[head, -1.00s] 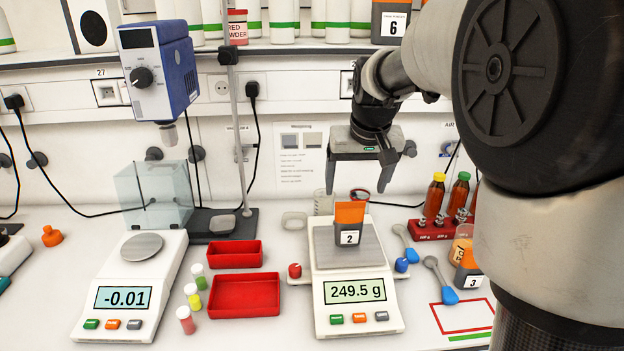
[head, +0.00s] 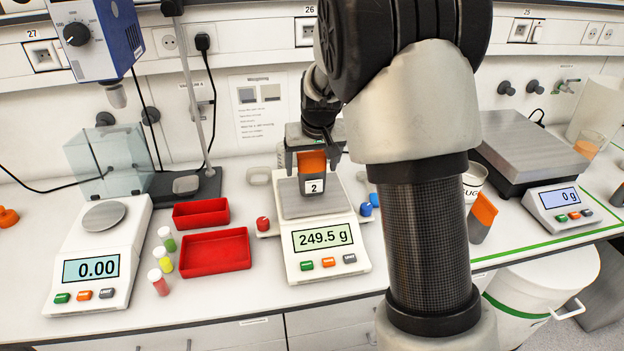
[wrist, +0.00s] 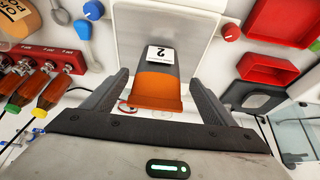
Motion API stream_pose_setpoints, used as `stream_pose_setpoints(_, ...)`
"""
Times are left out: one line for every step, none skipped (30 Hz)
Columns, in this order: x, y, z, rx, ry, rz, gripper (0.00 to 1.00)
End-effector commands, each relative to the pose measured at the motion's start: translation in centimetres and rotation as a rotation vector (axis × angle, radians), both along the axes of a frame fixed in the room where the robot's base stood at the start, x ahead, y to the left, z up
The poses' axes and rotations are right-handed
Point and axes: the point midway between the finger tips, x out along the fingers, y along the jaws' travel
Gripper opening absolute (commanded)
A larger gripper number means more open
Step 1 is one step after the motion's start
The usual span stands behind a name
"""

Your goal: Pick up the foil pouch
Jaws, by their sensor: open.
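The foil pouch (head: 312,186), dark grey with an orange top and a white label "2", stands upright on the pan of a white scale (head: 325,268) that reads 249.5 g. My gripper (head: 313,166) is above and around the pouch top, open. In the wrist view the pouch (wrist: 158,88) is between the two spread fingers of my gripper (wrist: 160,79), with a gap visible on each side. The contact between fingers and pouch cannot be seen from the head.
Red trays (head: 215,250) and small capped vials (head: 162,260) lie left of the scale. A second scale (head: 95,272) is further left. My arm hides much of the right; a large balance (head: 530,150) stands there. Bottles in a red rack (wrist: 45,88) show in the wrist view.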

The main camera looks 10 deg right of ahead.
Motion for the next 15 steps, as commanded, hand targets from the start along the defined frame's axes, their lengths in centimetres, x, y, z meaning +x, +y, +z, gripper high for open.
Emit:
stream_pose_setpoints(0.1, -0.2, -0.9, -0.001, 0.004, -0.001, 0.79)
stream_pose_setpoints(0.3, -0.3, -1.4, -0.001, 0.005, 0.000, 0.79)
stream_pose_setpoints(0.4, -0.4, -2.0, -0.001, 0.006, 0.000, 0.79)
stream_pose_setpoints(0.6, -0.5, -2.4, -0.001, 0.004, -0.001, 0.79)
stream_pose_setpoints(0.8, -0.4, -2.8, -0.001, 0.004, 0.000, 0.79)
stream_pose_setpoints(1.0, -0.4, -3.2, -0.001, 0.004, 0.000, 0.79)
stream_pose_setpoints(1.1, -0.4, -3.4, -0.001, 0.002, 0.000, 0.79)
stream_pose_setpoints(1.2, -0.4, -3.6, -0.001, 0.001, 0.000, 0.79)
stream_pose_setpoints(1.3, -0.4, -3.8, -0.001, 0.000, 0.001, 0.79)
stream_pose_setpoints(1.3, -0.4, -3.9, -0.001, 0.000, 0.001, 0.79)
stream_pose_setpoints(1.4, -0.4, -3.9, -0.001, 0.000, 0.001, 0.79)
stream_pose_setpoints(1.4, -0.4, -3.9, -0.001, -0.001, 0.001, 0.79)
stream_pose_setpoints(1.4, -0.4, -3.9, -0.001, -0.001, 0.001, 0.79)
stream_pose_setpoints(1.4, -0.4, -3.9, -0.001, -0.001, 0.001, 0.79)
stream_pose_setpoints(1.4, -0.4, -3.9, -0.001, -0.001, 0.001, 0.79)
